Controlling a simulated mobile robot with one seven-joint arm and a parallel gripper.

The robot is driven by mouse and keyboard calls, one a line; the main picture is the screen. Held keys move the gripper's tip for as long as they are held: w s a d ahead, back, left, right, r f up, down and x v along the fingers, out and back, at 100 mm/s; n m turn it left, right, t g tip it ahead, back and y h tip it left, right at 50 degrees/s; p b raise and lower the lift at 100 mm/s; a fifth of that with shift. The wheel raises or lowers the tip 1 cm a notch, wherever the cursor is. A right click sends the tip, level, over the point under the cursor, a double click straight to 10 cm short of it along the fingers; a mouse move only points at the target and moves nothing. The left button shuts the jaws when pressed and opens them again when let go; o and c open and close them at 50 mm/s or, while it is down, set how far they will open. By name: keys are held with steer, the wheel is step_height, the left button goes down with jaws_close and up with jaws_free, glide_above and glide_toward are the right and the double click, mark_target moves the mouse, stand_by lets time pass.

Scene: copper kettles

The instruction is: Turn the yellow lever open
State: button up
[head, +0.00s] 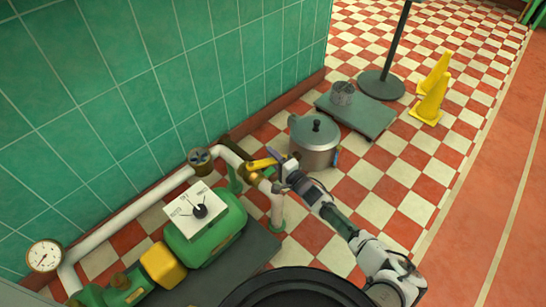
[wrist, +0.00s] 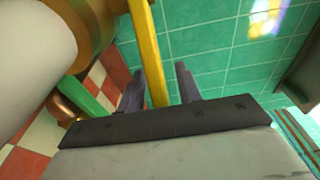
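The yellow lever (head: 260,164) is on the white pipe run beside the green tiled wall, in the middle of the head view. In the wrist view the lever (wrist: 147,45) is a long yellow bar running down from the top edge between my two fingers. My gripper (head: 280,163) is at the lever's right end in the head view. In the wrist view my gripper (wrist: 159,78) is open, with a finger on each side of the bar and gaps visible. Whether a finger touches the bar is unclear. The lever's lower end is hidden behind the gripper body.
The white pipe (head: 130,215) carries a dark handwheel (head: 200,160) and a round gauge (head: 44,256). A green machine (head: 205,235) with a white dial box stands below. A lidded metal pot (head: 314,142) stands close behind my gripper. Yellow cones (head: 430,103) stand farther back.

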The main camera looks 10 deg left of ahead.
steer(key=p+v, duration=0.2)
steer(key=v, duration=1.1)
steer(key=shift+s+d+p, duration=0.25)
steer(key=shift+d+p, duration=0.05)
steer(key=shift+p, duration=0.1)
